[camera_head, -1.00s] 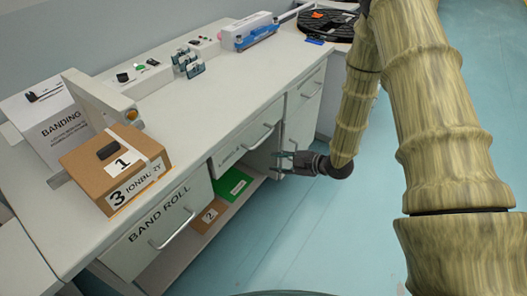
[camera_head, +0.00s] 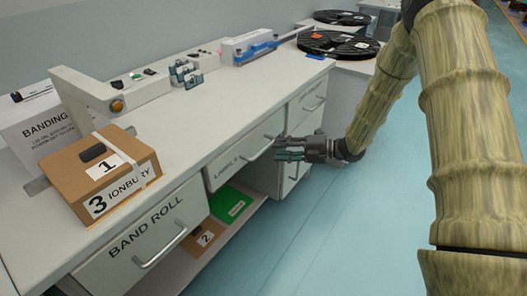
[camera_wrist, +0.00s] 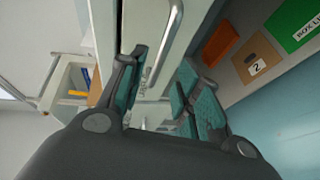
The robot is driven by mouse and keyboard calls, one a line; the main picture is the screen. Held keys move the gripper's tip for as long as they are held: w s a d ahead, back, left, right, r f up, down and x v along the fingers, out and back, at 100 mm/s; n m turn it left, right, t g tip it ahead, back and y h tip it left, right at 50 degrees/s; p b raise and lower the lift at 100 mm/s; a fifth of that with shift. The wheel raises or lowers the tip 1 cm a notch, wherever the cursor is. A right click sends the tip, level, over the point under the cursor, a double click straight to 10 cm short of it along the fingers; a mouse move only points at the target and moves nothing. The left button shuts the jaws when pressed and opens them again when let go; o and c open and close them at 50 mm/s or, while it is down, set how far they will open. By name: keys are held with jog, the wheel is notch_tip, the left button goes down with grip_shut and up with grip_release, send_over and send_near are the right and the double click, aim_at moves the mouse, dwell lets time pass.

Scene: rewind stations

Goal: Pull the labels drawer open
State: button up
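The labels drawer (camera_head: 232,163) is a white front in the bench, below the worktop and right of the band roll drawer, and looks shut. Its bar handle (camera_head: 262,148) is on the front. My gripper (camera_head: 279,149) is just right of the handle, its fingers toward the drawer. In the wrist view my gripper (camera_wrist: 162,68) is open, with its teal-padded fingers apart. A bar handle (camera_wrist: 166,42) shows beyond and between the fingertips, with the white drawer front beside it. I cannot tell whether a finger touches the handle.
The band roll drawer (camera_head: 148,243) has its own bar handle. A lower shelf holds a green box (camera_head: 231,204) and a brown box (camera_head: 206,236). A brown carton (camera_head: 98,172) and black reels (camera_head: 338,45) are on the worktops. The teal floor (camera_head: 330,230) in front is clear.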

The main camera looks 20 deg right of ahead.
aim_at(264, 148)
jog(key=x, duration=0.6)
jog(key=shift+w+a+f, duration=0.15)
jog(key=shift+a, duration=0.1)
grip_shut()
